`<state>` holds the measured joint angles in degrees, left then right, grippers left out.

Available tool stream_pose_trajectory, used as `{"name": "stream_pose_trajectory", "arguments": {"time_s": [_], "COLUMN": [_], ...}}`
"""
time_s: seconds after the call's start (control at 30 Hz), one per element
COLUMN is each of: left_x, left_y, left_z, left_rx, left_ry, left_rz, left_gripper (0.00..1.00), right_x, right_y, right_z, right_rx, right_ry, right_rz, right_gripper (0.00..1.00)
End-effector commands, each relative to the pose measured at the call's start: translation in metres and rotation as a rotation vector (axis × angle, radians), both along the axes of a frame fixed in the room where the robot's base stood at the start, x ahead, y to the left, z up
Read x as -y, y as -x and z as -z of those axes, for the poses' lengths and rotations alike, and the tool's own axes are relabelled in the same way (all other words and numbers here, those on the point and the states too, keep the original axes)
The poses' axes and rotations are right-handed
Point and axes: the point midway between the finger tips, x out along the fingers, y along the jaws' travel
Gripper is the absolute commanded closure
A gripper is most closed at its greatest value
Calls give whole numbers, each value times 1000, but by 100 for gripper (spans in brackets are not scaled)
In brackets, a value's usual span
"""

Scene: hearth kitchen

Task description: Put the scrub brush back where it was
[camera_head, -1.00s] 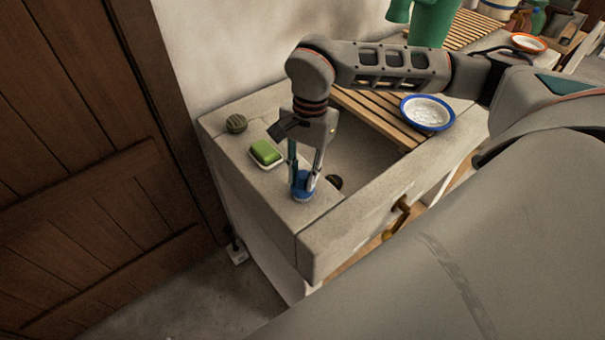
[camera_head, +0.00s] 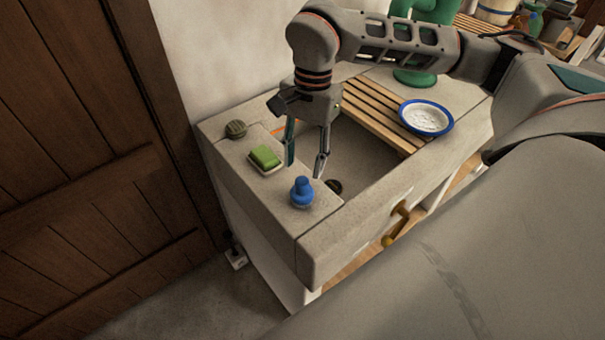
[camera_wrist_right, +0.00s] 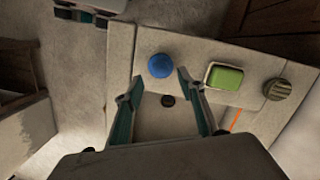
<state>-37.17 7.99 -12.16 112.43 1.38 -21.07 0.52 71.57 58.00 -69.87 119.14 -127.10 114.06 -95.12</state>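The scrub brush (camera_head: 302,191), with a blue knob handle, stands upright on the stone ledge at the sink's front left corner. In the right wrist view its round blue top (camera_wrist_right: 161,66) shows just beyond my fingertips. My right gripper (camera_head: 306,170) is open and empty, above the sink edge and behind the brush, clear of it. Its two spread fingers also show in the right wrist view (camera_wrist_right: 158,82). My left gripper is not seen in the head view; at the top left of the right wrist view, a grey gripper-like part (camera_wrist_right: 88,12) shows, cut off by the edge.
A green soap on a white dish (camera_head: 265,159) and a round ribbed dark object (camera_head: 236,129) lie along the ledge. A wooden slatted rack (camera_head: 377,116) spans the sink, with a blue-rimmed dish (camera_head: 426,118) on it. A brass tap (camera_head: 396,226) is at the front.

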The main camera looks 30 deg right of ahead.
Motion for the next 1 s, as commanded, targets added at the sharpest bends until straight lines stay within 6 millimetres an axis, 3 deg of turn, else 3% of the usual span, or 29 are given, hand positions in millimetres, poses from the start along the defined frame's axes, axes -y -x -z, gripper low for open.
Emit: {"name": "stream_pose_trajectory", "arguments": {"time_s": [0.1,0.33,1.0], "left_x": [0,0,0], "left_y": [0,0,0], "left_z": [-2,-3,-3], "left_rx": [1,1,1], "left_ry": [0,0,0], "left_rz": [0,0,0], "left_gripper": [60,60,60], "right_x": [3,7,8], "right_y": [-3,-4,-4], "right_z": [-25,-52,-57], "right_rx": [5,1,-1], "right_ry": [1,0,0], "right_rz": [0,-1,-1], "right_gripper": [61,61,61]}}
